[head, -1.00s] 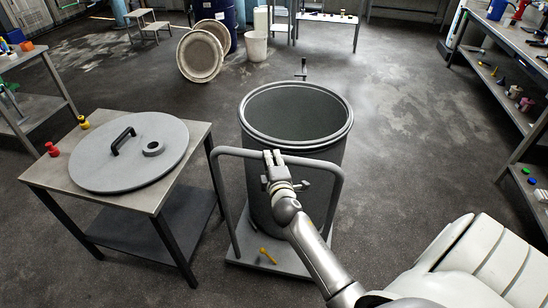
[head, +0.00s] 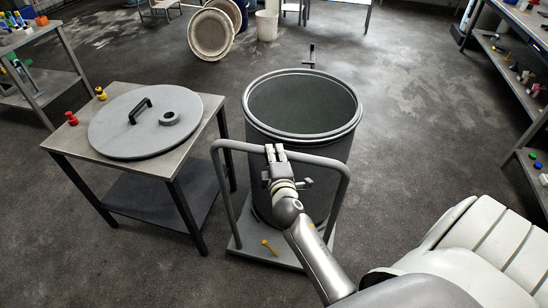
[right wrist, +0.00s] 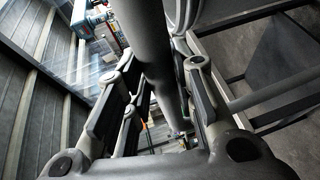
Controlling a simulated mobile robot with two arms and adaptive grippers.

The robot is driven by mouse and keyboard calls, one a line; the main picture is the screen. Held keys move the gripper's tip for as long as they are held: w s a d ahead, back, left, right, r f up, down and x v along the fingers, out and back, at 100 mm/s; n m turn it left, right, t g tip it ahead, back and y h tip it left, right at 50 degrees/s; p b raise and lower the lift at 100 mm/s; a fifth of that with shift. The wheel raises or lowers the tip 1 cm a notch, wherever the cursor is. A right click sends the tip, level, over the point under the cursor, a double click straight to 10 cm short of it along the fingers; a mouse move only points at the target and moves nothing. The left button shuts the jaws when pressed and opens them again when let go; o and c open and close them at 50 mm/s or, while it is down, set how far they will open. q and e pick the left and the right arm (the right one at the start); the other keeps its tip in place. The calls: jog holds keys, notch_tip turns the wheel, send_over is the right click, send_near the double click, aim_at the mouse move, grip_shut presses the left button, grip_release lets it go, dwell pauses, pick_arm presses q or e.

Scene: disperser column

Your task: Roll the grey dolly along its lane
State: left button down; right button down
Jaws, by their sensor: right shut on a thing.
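The grey dolly has a flat deck (head: 243,243) and an upright hoop handle (head: 228,144). A large open drum (head: 249,160) stands upright on the deck, and its inside looks empty. My right gripper (head: 275,151) is shut on the handle's top bar, near its middle. In the right wrist view, the grey tube (right wrist: 143,35) runs between the fingers of this gripper (right wrist: 160,65). The dolly's wheels are hidden, and I cannot make out any lane marking on the floor. My left gripper is in no view.
A table (head: 85,148) with a round grey lid (head: 120,135) stands close to the dolly's left. A shelf (head: 500,75) stands at the right. Floor is open between dolly and shelf.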

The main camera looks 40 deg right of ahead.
jog(key=shift+w+d, duration=0.15)
jog(key=shift+d, duration=0.15)
jog(key=c, duration=1.2)
grip_release()
jog(key=shift+w+f, duration=0.15)
jog(key=shift+f, duration=0.05)
jog(key=v, duration=0.8)
